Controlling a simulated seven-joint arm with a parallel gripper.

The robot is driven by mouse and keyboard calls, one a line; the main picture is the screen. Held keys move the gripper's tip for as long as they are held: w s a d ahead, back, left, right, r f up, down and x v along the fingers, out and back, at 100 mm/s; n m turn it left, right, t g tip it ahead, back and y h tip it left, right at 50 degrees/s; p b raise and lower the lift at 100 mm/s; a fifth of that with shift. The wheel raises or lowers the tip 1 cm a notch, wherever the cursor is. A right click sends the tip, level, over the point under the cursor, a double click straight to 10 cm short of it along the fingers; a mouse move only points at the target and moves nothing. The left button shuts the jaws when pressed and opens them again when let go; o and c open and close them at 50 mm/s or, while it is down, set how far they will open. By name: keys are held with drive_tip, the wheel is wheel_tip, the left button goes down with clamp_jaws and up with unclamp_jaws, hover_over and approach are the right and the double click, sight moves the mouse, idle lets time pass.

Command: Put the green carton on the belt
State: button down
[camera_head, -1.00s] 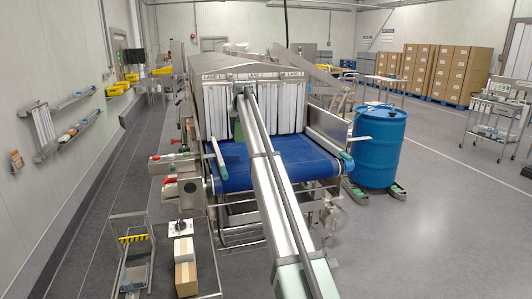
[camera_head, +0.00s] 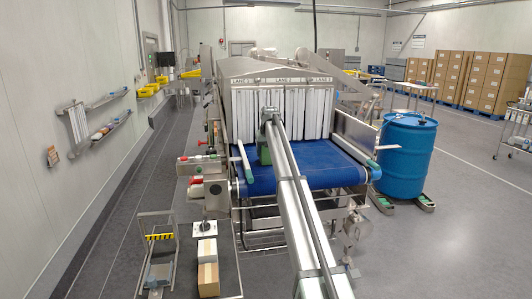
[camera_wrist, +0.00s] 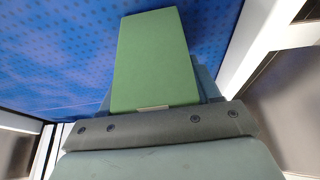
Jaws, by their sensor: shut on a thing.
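The green carton (camera_wrist: 153,58) fills the upper middle of the wrist view, with the blue belt behind it. My gripper (camera_wrist: 155,104) is shut on it; grey-blue finger parts show at both sides of the carton's lower end. In the head view, a green part of the carton (camera_head: 264,154) shows beside my arm, in front of the white strip curtain. The blue belt (camera_head: 325,174) lies around and below it. I cannot tell whether the carton touches the belt. My arm hides part of the carton and the middle of the belt.
White curtain strips (camera_head: 243,118) hang at the tunnel mouth under the lane signs. Guide rails flank the belt, one on the left (camera_head: 245,162) and one on the right (camera_head: 357,158). A blue drum (camera_head: 405,158) stands to the right. Other cartons (camera_head: 208,272) stand at the lower left.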

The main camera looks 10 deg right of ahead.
drive_tip(key=shift+f, duration=0.25)
drive_tip(key=shift+c, duration=1.2)
unclamp_jaws()
drive_tip(key=shift+r, duration=0.1)
drive_tip(key=v, duration=1.2)
